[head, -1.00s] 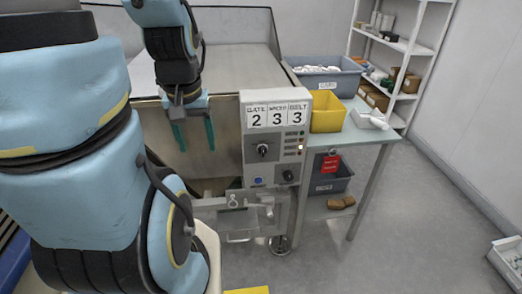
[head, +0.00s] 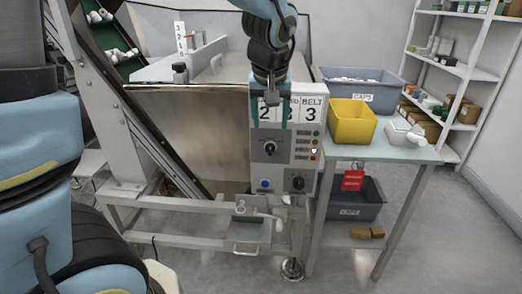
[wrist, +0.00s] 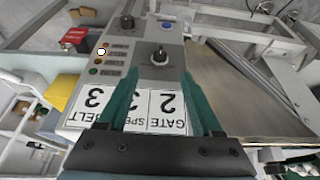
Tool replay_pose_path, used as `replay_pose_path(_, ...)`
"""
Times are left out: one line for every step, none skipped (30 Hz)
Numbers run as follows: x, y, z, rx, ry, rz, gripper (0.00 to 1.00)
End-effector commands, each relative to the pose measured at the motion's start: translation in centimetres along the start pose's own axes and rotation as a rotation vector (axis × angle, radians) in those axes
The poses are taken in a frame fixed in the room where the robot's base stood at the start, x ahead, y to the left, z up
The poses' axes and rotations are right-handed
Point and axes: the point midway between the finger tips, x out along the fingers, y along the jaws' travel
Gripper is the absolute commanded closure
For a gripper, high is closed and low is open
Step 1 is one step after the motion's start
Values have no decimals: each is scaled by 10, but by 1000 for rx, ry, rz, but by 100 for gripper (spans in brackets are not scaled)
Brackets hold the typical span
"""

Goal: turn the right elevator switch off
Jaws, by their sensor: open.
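The grey control panel (head: 284,165) stands at the right front of the machine, with number cards on top. It carries a black upper knob (head: 270,148), a black lower right knob (head: 298,183) and a blue button (head: 264,184). I cannot read which control is the right elevator switch. My gripper (head: 270,113) is open and empty, pointing down in front of the number cards, above the upper knob. In the wrist view, the upper knob (wrist: 160,55) shows just beyond the green fingers (wrist: 163,78), apart from them; the lower knob (wrist: 127,22) is farther off.
Indicator lights (head: 315,150) line the panel's right side. A yellow bin (head: 352,121) and a grey caps bin (head: 362,90) stand on the table (head: 385,150) to the right. An inclined green conveyor (head: 112,60) rises at left. Floor in front is open.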

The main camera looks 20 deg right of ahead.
Motion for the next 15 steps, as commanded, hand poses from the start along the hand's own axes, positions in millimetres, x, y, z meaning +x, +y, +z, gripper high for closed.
replay_pose_path(5, 0, 0, 0, -2, -2, 34)
replay_pose_path(8, 0, 0, 0, -3, -2, 34)
replay_pose_path(14, -1, 1, 0, -4, -3, 34)
replay_pose_path(19, -1, 1, 0, -5, -3, 34)
replay_pose_path(24, -1, 1, 1, -5, -3, 34)
replay_pose_path(32, -1, 1, 2, -6, -4, 34)
replay_pose_path(38, -1, 1, 2, -5, -4, 34)
replay_pose_path(44, -1, 1, 2, -6, -4, 34)
replay_pose_path(51, -1, 1, 1, -5, -3, 34)
replay_pose_path(57, -2, 1, 0, -6, -4, 34)
replay_pose_path(62, -2, 1, -1, -5, -3, 34)
replay_pose_path(70, -2, 1, 0, -5, -4, 34)
replay_pose_path(74, -2, 1, 1, -4, -3, 34)
replay_pose_path(79, -2, 1, 1, -5, -3, 34)
replay_pose_path(84, -2, 1, 1, -4, -3, 34)
